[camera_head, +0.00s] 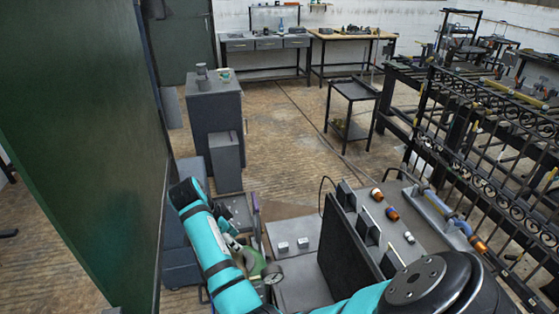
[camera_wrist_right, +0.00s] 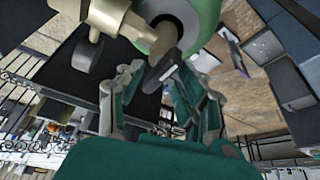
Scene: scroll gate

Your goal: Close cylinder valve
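The green gas cylinder (camera_wrist_right: 200,22) shows at the top of the right wrist view, with a pale brass-coloured valve body (camera_wrist_right: 105,18) beside it. A dark valve handle (camera_wrist_right: 161,72) on a short stem points toward my right gripper (camera_wrist_right: 158,68). The two fingers stand apart, one on each side of the handle; firm contact cannot be made out. In the head view, the green cylinder (camera_head: 250,262) and a round pressure gauge (camera_head: 273,276) show beside my teal arm, which hides much of the valve. My left gripper is not in view.
A dark upright panel and workbench (camera_head: 298,290) stand right of the cylinder. A grey cabinet (camera_head: 215,120) is behind it and a green wall panel (camera_head: 80,120) is at left. Metal scroll gates (camera_head: 490,150) fill the right.

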